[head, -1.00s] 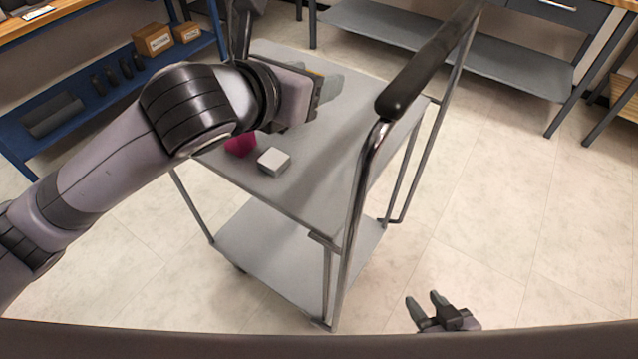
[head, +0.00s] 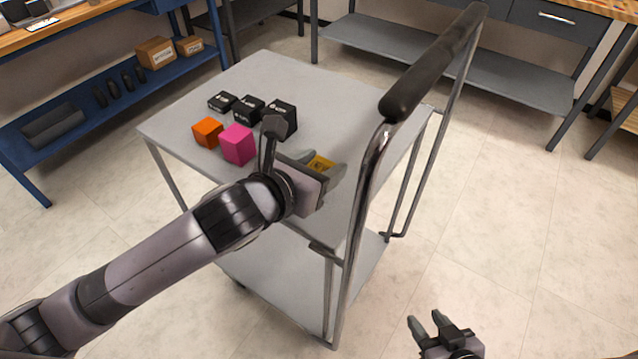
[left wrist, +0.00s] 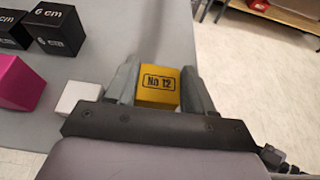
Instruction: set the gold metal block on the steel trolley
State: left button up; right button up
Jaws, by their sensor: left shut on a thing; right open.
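The gold metal block (left wrist: 158,87), marked "No 12", sits between the fingers of my left gripper (left wrist: 157,85), which is shut on it. In the head view the gold block (head: 321,164) shows as a small yellow patch between the fingertips of the left gripper (head: 324,170). It is over the near right part of the steel trolley's top (head: 345,99); I cannot tell whether the block touches the surface. My right gripper (head: 427,322) is open and empty, low in front of the trolley's near right corner.
On the trolley top stand an orange block (head: 207,132), a magenta block (head: 238,145) and several black blocks (head: 281,116). A white block (left wrist: 80,98) shows beside the left gripper in the wrist view. The trolley's black handle (head: 432,65) rises at the right.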

pick_arm(q)
jog(key=shift+f+b, duration=0.3)
jog(key=shift+f, duration=1.75)
jog(key=shift+f, duration=0.1)
jog(key=o, duration=1.1)
jog(key=shift+s, duration=0.1)
jog(key=p+v, duration=0.1)
jog(key=v, duration=1.1)
